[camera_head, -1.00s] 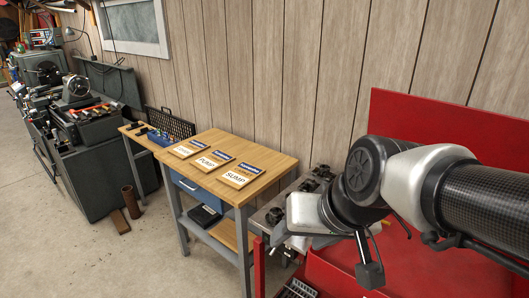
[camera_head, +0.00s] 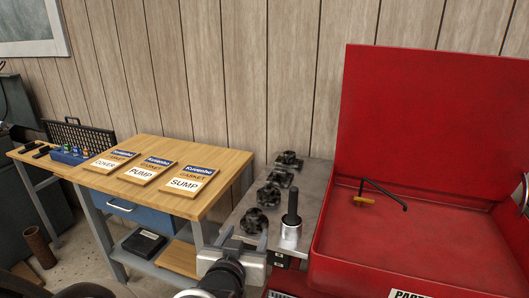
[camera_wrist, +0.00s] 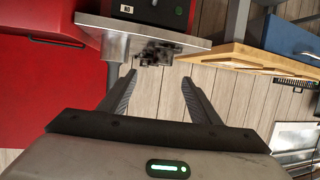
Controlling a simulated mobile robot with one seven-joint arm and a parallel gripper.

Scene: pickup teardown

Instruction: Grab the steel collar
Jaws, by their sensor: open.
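The steel collar (camera_head: 290,237) is a short silver cylinder standing on the grey metal bench top (camera_head: 309,185), with a black rod rising from it. In the wrist view, which looks upside down, the collar (camera_wrist: 116,46) seems to be the light grey shape beyond the left finger. My gripper (camera_head: 245,238) is open, with its fingers apart, left of the collar and nearer the front of the bench. In the wrist view my gripper (camera_wrist: 157,80) shows nothing held between its fingers. Whether a finger touches the collar cannot be told.
Several black clamp-like parts (camera_head: 268,195) stand behind and left of the collar. A red chest (camera_head: 408,258) with a raised back stands close on the right, holding a black rod with a brass piece (camera_head: 365,200). A wooden table (camera_head: 222,160) with gasket signs stands left.

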